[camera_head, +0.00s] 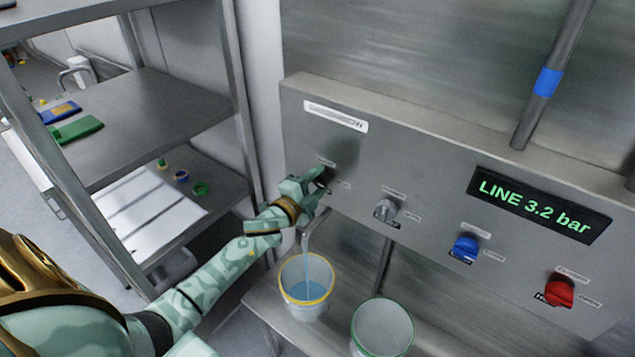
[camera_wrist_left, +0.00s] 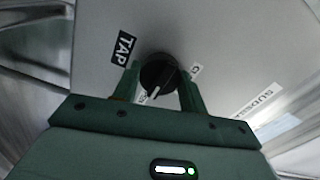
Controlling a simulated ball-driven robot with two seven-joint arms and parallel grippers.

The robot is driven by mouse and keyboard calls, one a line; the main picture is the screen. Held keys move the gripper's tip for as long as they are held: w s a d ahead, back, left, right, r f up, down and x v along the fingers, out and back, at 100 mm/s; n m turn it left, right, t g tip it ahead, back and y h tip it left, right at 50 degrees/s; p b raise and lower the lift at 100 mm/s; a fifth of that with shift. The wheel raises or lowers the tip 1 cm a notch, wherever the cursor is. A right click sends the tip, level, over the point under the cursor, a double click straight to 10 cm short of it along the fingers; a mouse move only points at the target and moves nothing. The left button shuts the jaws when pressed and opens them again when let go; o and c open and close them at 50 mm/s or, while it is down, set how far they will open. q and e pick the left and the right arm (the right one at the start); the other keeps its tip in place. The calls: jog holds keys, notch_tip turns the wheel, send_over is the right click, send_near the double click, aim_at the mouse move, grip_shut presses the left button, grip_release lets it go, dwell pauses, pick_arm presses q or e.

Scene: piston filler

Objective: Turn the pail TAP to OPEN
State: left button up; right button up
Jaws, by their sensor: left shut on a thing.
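The black tap knob (camera_wrist_left: 157,72) sits on the grey panel, with a black TAP label (camera_wrist_left: 123,47) beside it. My left gripper (camera_wrist_left: 160,88) is shut on the knob, one finger on each side. The knob's white pointer line points down and left in the left wrist view; the small labels around it are partly hidden or unreadable. In the head view my left gripper (camera_head: 316,183) covers most of the knob. Below it, a thin bluish stream runs from the spout (camera_head: 307,232) into the yellow-rimmed pail (camera_head: 291,296), which has blue liquid in it. My right gripper is out of view.
A grey knob (camera_head: 386,209), a blue knob (camera_head: 465,247) and a red knob (camera_head: 559,289) line the panel to the right. A display (camera_head: 539,205) reads LINE 3.2 bar. A green-rimmed pail (camera_head: 382,331) stands by the first pail. A shelf rack (camera_head: 150,100) stands left of my arm.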

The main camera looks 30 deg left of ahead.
pick_arm(q)
jog(key=o, duration=1)
jog(key=shift+s, duration=0.1)
jog(key=s, duration=0.5)
jog(key=s+a, duration=0.1)
jog(key=s, duration=0.4)
jog(key=s+b, duration=0.1)
jog(key=s, duration=0.5)
jog(key=shift+a, duration=0.15)
